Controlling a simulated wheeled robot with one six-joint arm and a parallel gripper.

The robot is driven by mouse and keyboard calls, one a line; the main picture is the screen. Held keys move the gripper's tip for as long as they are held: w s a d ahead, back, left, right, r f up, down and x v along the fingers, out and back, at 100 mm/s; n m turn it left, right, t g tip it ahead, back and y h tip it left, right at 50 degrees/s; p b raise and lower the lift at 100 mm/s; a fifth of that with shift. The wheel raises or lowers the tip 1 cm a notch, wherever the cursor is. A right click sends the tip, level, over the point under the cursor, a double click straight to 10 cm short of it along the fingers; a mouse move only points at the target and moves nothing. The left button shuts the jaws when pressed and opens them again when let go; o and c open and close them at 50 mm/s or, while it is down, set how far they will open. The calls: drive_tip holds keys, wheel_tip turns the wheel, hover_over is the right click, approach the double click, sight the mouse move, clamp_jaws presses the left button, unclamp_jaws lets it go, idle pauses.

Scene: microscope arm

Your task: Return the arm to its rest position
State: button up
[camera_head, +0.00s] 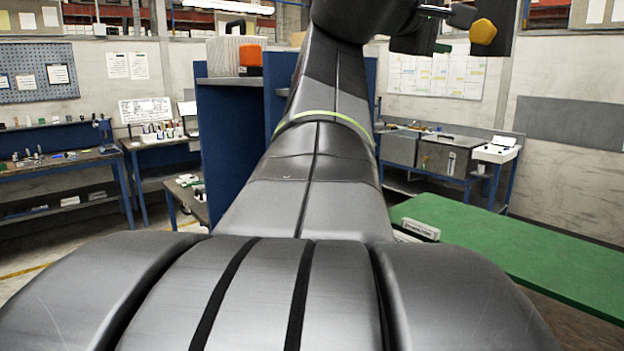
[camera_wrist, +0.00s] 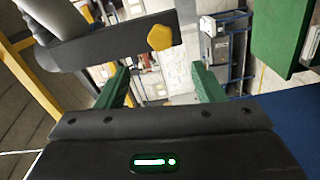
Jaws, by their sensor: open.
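A dark bar with a yellow knob (camera_wrist: 159,37) at its end crosses the upper part of the wrist view. I take this bar (camera_wrist: 110,46) to be the arm of the task. A pale grey rounded part (camera_wrist: 55,14) joins it at the upper left. My gripper (camera_wrist: 160,68) is open, its two green fingers apart, with nothing between them. The bar shows above the fingertips; I cannot tell its distance. In the head view, the yellow knob (camera_head: 482,31) shows at the top right beside a dark part, near my wrist. The top edge cuts this area off.
A green tabletop (camera_head: 520,250) stands at the right with a small pale block (camera_head: 421,229) on it. Workbenches line the walls. Open floor shows at the left.

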sight(479, 32)
drive_tip(key=p+x, duration=0.3)
drive_tip(key=x, duration=1)
drive_tip(key=shift+r+p, duration=0.1)
drive_tip(key=shift+p, duration=0.3)
drive_tip(key=shift+w+d+f+m, duration=0.2)
drive_tip(key=shift+m, duration=0.1)
drive_tip(key=shift+m+b, duration=0.45)
drive_tip(key=shift+m, duration=0.05)
drive_tip(key=shift+s+a+m+b, duration=0.15)
drive_tip(key=shift+m+b, duration=0.15)
drive_tip(key=shift+m, duration=1.4)
drive_tip(key=m+b, duration=0.1)
drive_tip(key=m, duration=0.4)
drive_tip(key=shift+r, duration=0.1)
drive_tip(key=m, duration=0.4)
drive_tip(key=shift+m, duration=2.3)
